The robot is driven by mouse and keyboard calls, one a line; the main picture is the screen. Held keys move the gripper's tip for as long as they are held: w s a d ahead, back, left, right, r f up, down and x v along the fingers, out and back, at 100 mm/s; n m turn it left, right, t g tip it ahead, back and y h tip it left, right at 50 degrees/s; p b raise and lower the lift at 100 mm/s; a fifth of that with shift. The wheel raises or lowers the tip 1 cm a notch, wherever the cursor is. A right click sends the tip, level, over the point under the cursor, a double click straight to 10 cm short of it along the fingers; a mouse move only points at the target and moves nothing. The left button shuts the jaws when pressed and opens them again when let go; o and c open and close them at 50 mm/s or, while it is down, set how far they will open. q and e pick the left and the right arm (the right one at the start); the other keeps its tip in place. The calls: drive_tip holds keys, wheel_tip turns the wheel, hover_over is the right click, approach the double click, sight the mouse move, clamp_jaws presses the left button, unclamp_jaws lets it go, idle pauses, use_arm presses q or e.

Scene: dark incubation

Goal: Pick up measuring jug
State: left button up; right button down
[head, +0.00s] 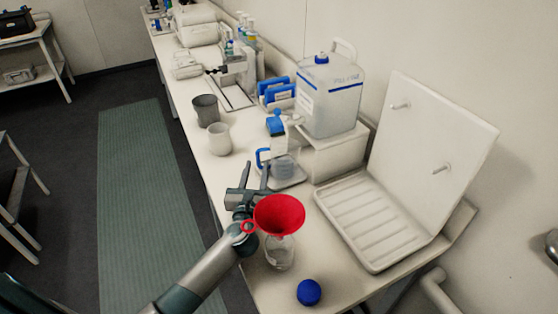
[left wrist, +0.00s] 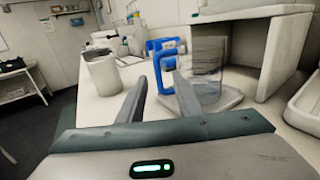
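The measuring jug (head: 285,167) is clear with a blue handle and stands upright on a pale tray (head: 293,184) below the big container. In the left wrist view the clear jug body (left wrist: 207,62) is right of centre, and its blue handle (left wrist: 153,58) is on its left side. My left gripper (head: 257,168) is open and empty, with its fingers pointing towards the handle. In the left wrist view the fingers (left wrist: 162,88) are spread apart with the handle beyond them; the right finger overlaps part of the jug and tray. My right gripper is out of view.
A red funnel (head: 279,214) sits over a clear vessel (head: 280,256) close to my left wrist. A blue cap (head: 309,292) lies near the front. The big container (head: 330,100) stands on a white stand (head: 332,154). A pale pitcher (head: 219,139) and grey beaker (head: 206,109) stand farther back.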

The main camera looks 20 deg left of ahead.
sight(258, 158)
use_arm(q)
drive_tip(key=shift+w, duration=0.1)
drive_tip(key=shift+w+a+r, duration=0.15)
drive_tip(key=shift+w+r, duration=0.05)
drive_tip(key=shift+w, duration=0.05)
drive_tip(key=p+x, duration=0.2)
drive_tip(key=x, duration=0.1)
drive_tip(key=shift+w+a+r, duration=0.1)
drive_tip(key=shift+w+a, duration=0.1)
drive_tip(key=shift+w, duration=0.1)
drive_tip(key=shift+w+a, duration=0.1)
drive_tip(key=shift+w, duration=0.3)
clamp_jaws()
